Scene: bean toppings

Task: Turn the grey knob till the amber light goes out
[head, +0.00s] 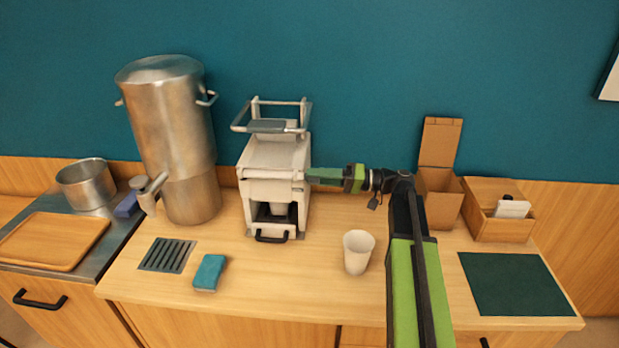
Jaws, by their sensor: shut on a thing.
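The white machine (273,160) stands on the wooden counter against the teal wall, with a raised rail on top and an open bay at its front. My gripper (312,176) reaches in from the right and is shut at the machine's right side, where the grey knob is. The fingers hide the knob, so its angle cannot be told. I cannot make out an amber light, lit or unlit, on the machine.
A white cup (358,252) stands close left of my arm. A large steel urn (172,140) stands left of the machine. A blue sponge (209,272) and a dark grate (167,255) lie in front. A cardboard box (440,200) and wooden box (495,225) stand right, behind a green mat (515,284).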

